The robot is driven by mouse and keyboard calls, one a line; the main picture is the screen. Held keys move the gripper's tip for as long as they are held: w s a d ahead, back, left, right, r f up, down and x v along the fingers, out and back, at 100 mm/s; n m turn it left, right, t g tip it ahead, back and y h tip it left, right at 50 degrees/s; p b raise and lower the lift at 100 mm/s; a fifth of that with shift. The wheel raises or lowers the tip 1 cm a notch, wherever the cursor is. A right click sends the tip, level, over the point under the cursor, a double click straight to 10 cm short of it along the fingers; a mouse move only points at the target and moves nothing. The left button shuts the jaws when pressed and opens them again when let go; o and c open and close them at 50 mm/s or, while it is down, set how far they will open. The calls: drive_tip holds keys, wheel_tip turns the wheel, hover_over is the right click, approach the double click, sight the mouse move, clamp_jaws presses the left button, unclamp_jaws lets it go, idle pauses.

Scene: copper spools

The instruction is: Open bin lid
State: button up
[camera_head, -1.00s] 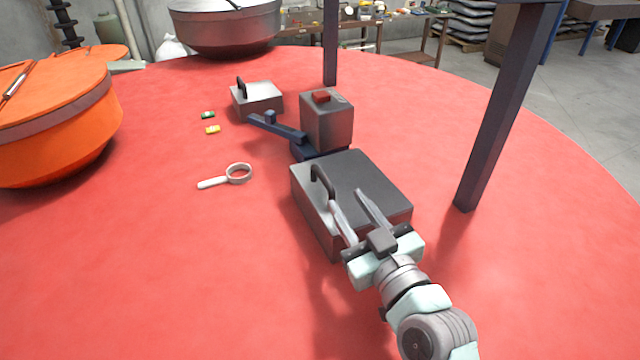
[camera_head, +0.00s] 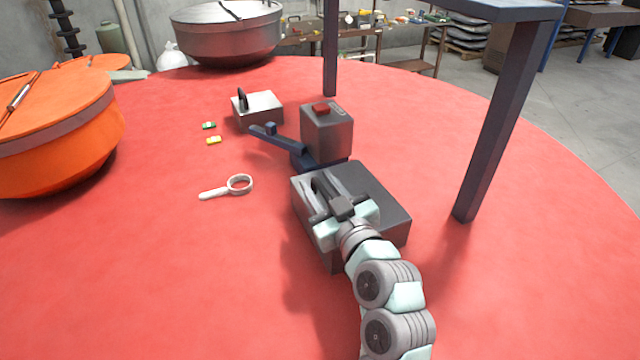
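The bin is a dark grey box (camera_head: 385,205) with a flat lid on the red round table, in the middle of the camera_head view. A black bar handle (camera_head: 315,181) stands near the lid's left edge. My gripper (camera_head: 320,192) is low over the left part of the lid, with its fingers at the handle. The fingers look apart, one on either side of the handle. The gripper partly hides the handle, and whether the fingers touch it cannot be told. The lid lies flat on the box.
Behind the bin stands a grey block with a red top piece (camera_head: 327,130) and a blue arm (camera_head: 278,138). A smaller grey box (camera_head: 258,112), a white ring tool (camera_head: 226,188) and an orange vessel (camera_head: 60,135) lie further left. A dark post (camera_head: 490,150) stands right.

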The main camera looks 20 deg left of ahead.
clamp_jaws()
idle(0.3)
idle(1.1)
